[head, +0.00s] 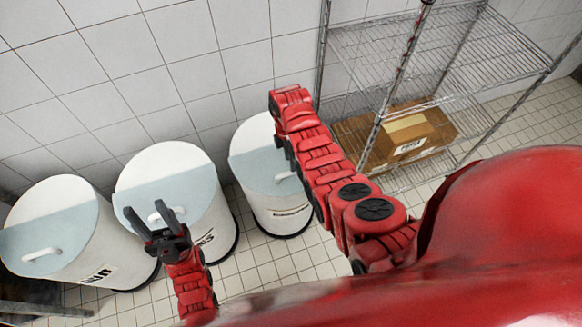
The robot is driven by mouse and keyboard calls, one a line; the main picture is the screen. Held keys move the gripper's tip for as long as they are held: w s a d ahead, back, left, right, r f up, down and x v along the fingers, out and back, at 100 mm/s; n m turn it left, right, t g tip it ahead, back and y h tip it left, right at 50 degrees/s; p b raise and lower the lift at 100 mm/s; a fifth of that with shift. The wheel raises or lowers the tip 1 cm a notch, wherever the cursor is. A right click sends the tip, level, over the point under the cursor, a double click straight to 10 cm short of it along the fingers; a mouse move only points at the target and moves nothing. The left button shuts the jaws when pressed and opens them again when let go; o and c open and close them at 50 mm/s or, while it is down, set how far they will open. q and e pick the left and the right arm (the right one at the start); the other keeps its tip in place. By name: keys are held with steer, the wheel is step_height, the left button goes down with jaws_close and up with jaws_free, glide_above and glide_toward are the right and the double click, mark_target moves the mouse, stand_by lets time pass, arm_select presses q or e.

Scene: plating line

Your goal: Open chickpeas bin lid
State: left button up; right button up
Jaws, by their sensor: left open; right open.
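Three white round bins with pale blue-grey lid parts stand along the tiled wall. The middle bin (208,205) carries a label of which only a final "S" shows, so I cannot read the full word. Its lid (185,183) looks closed and has a white handle (167,214). My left gripper (143,208) is open, with its dark fingers in front of this lid beside the handle. I cannot tell whether it touches. My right arm (320,165) reaches up past the right bin (282,214). I cannot make out its gripper fingers.
The left bin (98,260) has a partly hidden label ending in "UR" and a closed lid with a handle (42,254). A wire shelf (440,50) stands at the right, with a cardboard box (425,130) low on it. Tiled floor (255,262) is clear before the bins.

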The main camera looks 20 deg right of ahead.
steer(key=shift+s+f, duration=0.25)
steer(key=shift+f, duration=0.85)
steer(key=shift+s+f, duration=0.2)
steer(key=shift+f, duration=0.85)
jaws_close()
